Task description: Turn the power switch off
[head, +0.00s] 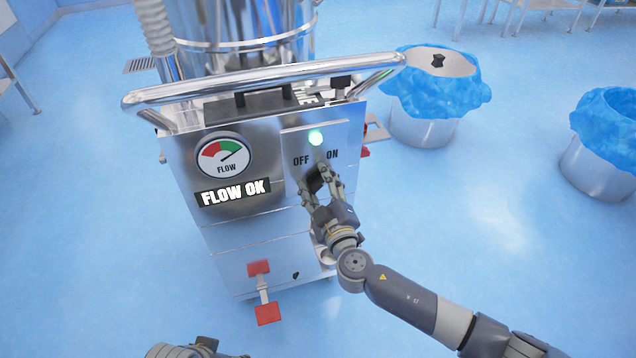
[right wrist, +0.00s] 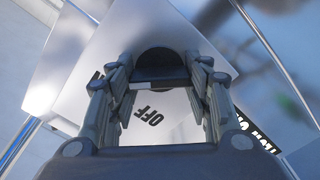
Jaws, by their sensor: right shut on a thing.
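The power switch is a black rotary knob (right wrist: 160,63) on a silver plate (head: 341,134) at the right of the machine's front panel. The words OFF and ON stand left and right above it.
Left of the switch are a flow gauge (head: 223,157) and a FLOW OK sign (head: 233,192). A metal handrail (head: 262,80) runs above the panel. Blue-lined bins (head: 425,125) stand at the right. The floor around is open.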

